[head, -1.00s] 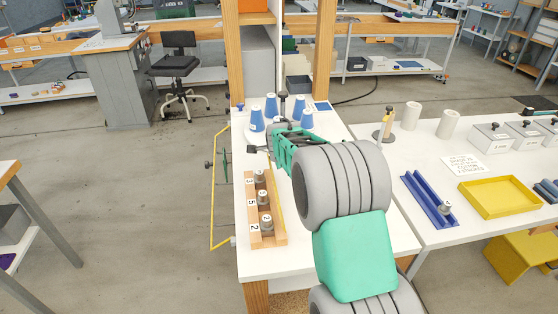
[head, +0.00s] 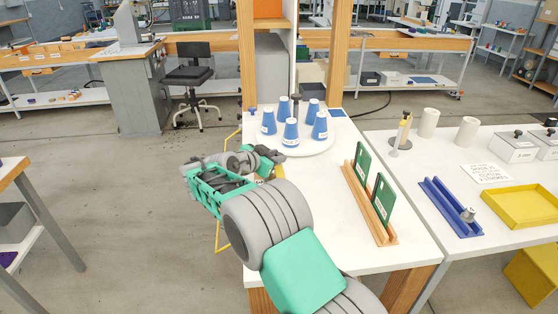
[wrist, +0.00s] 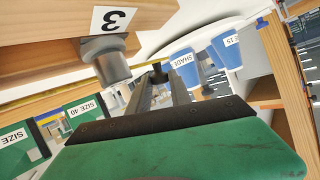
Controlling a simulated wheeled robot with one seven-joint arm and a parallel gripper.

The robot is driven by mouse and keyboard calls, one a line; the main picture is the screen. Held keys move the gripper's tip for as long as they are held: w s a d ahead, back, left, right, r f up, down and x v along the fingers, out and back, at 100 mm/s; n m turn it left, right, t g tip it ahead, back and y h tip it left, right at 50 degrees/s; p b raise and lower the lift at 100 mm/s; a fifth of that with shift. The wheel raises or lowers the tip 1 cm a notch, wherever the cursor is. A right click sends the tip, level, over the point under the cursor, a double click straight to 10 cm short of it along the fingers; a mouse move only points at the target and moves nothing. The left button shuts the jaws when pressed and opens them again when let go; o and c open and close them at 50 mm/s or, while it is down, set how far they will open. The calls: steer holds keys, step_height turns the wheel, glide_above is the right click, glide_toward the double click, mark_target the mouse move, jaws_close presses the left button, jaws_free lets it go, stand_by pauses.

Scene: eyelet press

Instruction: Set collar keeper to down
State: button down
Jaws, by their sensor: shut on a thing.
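I cannot make out a part that is clearly the collar keeper in either view. My gripper (wrist: 158,92) reaches away from its green palm in the wrist view. Its narrow dark fingers are close together around a small dark knob-like thing (wrist: 157,70), mostly hidden by them. In the head view my gripper (head: 272,157) is over the left edge of the white table (head: 330,255), and the arm covers what it holds. A grey knobbed cylinder (wrist: 108,62) is beside the fingers under the "3" label, apart from them.
Blue cones (head: 291,133) stand on a round white plate behind the gripper. A wooden rack (head: 370,205) with green upright plates is to the right. A wooden block (wrist: 50,55) is close to the fingers. The table front between arm and rack is clear.

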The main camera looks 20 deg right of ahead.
steer(key=shift+w+a+f+n+t+h+b, duration=0.15)
steer(key=shift+a+f+n+h+b, duration=0.1)
steer(key=shift+n+h+b, duration=0.25)
steer(key=shift+s+a+f+n+t+h+b, duration=0.15)
steer(key=shift+a+n+h+b, duration=0.2)
steer(key=shift+h, duration=0.25)
steer(key=shift+w, duration=0.1)
steer(key=shift+r, duration=0.1)
steer(key=c, duration=1.2)
jaws_free()
steer(key=shift+d, duration=0.1)
steer(key=v, duration=0.7)
steer(key=shift+a+b, duration=0.35)
steer(key=shift+a, duration=0.05)
